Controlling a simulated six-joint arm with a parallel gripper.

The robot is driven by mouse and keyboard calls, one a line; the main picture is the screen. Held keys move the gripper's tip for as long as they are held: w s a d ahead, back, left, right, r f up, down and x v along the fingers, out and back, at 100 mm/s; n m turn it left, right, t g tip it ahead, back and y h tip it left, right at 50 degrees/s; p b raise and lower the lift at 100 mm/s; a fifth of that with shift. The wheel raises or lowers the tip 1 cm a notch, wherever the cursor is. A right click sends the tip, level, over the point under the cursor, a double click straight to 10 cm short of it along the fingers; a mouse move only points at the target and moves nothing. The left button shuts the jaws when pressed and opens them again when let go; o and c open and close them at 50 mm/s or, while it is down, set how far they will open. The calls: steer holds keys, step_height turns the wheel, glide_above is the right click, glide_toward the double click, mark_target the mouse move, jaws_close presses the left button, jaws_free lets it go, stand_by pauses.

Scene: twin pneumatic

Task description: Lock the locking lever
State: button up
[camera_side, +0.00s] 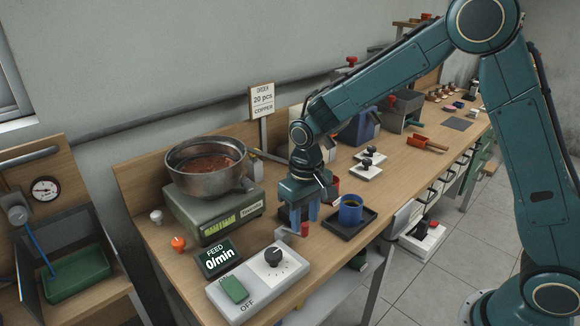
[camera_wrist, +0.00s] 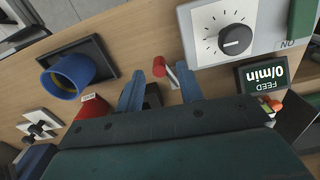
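A small lever with a red knob (camera_side: 304,229) sits on a pale base on the bench, behind the dial box; I take it to be the locking lever. In the wrist view the red lever (camera_wrist: 159,67) lies by the fingertips, roughly between them, its pale base to the right. My gripper (camera_side: 305,221) points down just above it, with two blue fingers. In the wrist view the gripper (camera_wrist: 160,86) is open, with a clear gap between the fingers. I cannot tell whether a finger touches the lever.
A dial box (camera_side: 258,284) with a green switch, marked OFF, and a FEED display (camera_side: 217,258) reading 0/min stand nearby. A scale (camera_side: 213,212) carries a steel bowl (camera_side: 207,176) of copper-coloured pieces. A blue cup (camera_side: 351,211) stands on a black tray (camera_side: 343,231) right of my gripper.

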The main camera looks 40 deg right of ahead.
mark_target(304, 225)
step_height(304, 225, up, 12)
steer(key=shift+r, duration=0.2)
stand_by(0.4)
steer(key=s+d+r+t, duration=0.1)
steer(key=s+d+r, duration=0.25)
steer(key=s, duration=0.25)
steer(key=s+d+r+t, duration=0.2)
steer(key=s+r, duration=0.2)
steer(key=s, duration=0.3)
steer(key=s+d+f+t, duration=0.2)
steer(key=s, duration=0.9)
steer(key=shift+s+n+t, duration=0.25)
steer(key=shift+n+t, duration=0.05)
steer(key=shift+d, duration=0.1)
stand_by(0.4)
